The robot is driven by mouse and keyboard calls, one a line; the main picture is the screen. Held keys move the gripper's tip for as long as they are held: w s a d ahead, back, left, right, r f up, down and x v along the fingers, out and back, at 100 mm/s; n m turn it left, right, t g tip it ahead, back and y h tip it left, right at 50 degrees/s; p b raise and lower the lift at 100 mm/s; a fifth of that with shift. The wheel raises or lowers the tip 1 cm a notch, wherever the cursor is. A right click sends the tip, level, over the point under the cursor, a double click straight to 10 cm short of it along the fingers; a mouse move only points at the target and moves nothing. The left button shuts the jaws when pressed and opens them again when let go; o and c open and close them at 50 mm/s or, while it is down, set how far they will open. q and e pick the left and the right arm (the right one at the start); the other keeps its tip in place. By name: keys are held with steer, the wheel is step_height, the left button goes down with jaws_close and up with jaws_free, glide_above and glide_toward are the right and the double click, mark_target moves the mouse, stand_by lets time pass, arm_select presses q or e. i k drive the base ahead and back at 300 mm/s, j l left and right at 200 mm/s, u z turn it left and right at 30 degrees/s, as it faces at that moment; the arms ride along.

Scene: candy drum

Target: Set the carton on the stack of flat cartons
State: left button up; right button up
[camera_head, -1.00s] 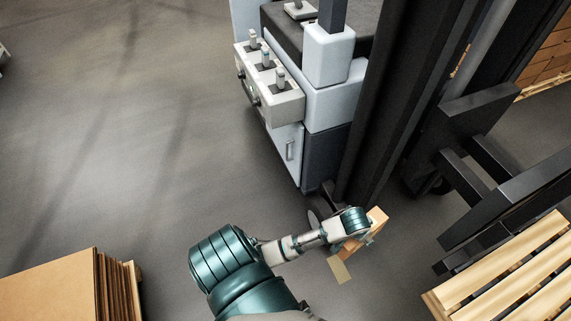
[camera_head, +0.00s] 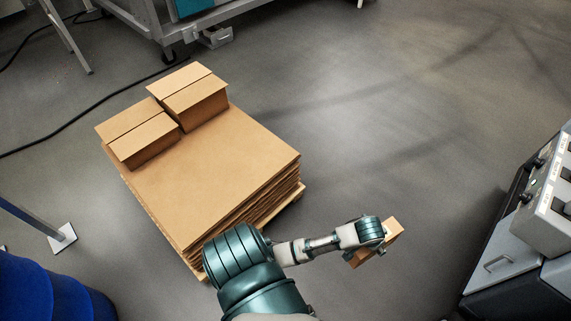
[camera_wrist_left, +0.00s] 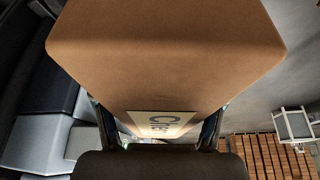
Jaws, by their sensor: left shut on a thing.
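The stack of flat cartons (camera_head: 225,165) lies on a wooden pallet (camera_head: 292,203), left of centre in the head view. Two small closed cartons stand at its far left corner, one nearer (camera_head: 145,138) and one farther (camera_head: 190,92). My left gripper (camera_head: 377,240) is right of the stack, apart from it. It is shut on a brown carton (camera_head: 391,238), mostly hidden by the gripper in the head view. The left wrist view shows this carton (camera_wrist_left: 165,55) large between the fingers, with a pale printed label. My right gripper is not in view.
The near and right part of the stack top is bare. A blue drum (camera_head: 50,290) and a post on a white foot (camera_head: 62,238) stand at the left. A grey machine (camera_head: 530,235) stands at the right. A wheeled frame is behind the stack.

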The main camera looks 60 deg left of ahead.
mark_target(230, 182)
steer(key=j+u, duration=0.1)
steer(key=u, duration=1.95)
steer(key=l, duration=0.05)
